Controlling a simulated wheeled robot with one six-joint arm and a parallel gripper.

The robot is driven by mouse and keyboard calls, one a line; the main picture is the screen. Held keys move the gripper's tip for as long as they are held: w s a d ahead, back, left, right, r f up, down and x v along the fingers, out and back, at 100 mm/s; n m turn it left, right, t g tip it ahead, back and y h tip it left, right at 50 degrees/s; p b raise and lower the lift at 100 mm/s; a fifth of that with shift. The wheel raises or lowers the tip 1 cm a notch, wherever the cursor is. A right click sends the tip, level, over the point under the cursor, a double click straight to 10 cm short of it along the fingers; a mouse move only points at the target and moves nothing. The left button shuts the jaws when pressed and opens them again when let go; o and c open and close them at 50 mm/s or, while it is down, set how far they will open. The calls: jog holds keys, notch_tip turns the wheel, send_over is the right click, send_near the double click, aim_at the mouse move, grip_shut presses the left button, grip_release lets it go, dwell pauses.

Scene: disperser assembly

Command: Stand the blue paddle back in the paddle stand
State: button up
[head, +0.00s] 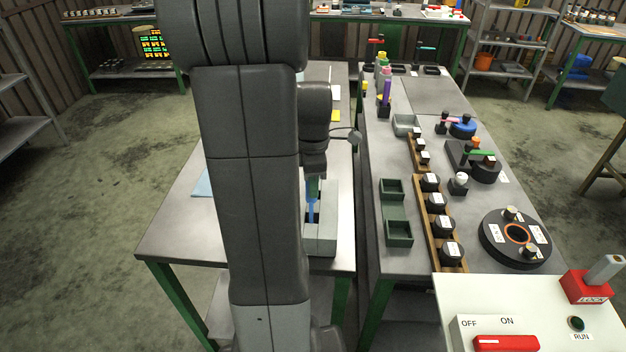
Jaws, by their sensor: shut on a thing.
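My gripper (314,178) points down over the left table, just right of my large dark arm link. It is shut on the blue paddle (312,208), a narrow upright blue piece with a greenish upper part below the fingers. The paddle's lower end is at a light grey block-like holder (327,222), which looks like the paddle stand. My arm hides the left side of this holder. I cannot tell whether the paddle's lower end is inside it, touching it or just above it.
The right table (415,95) holds green trays (398,232), a wooden rack of black-capped jars (447,253), a round black disc (515,238) and an upright purple piece (387,93). A control panel (560,318) stands at front right. A narrow gap separates the tables.

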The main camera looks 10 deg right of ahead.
jog(key=shift+f, duration=0.4)
jog(key=o, duration=0.9)
jog(key=shift+o, duration=0.2)
notch_tip(320, 180, up, 14)
jog(key=shift+f+b, duration=0.1)
jog(key=shift+b, duration=0.3)
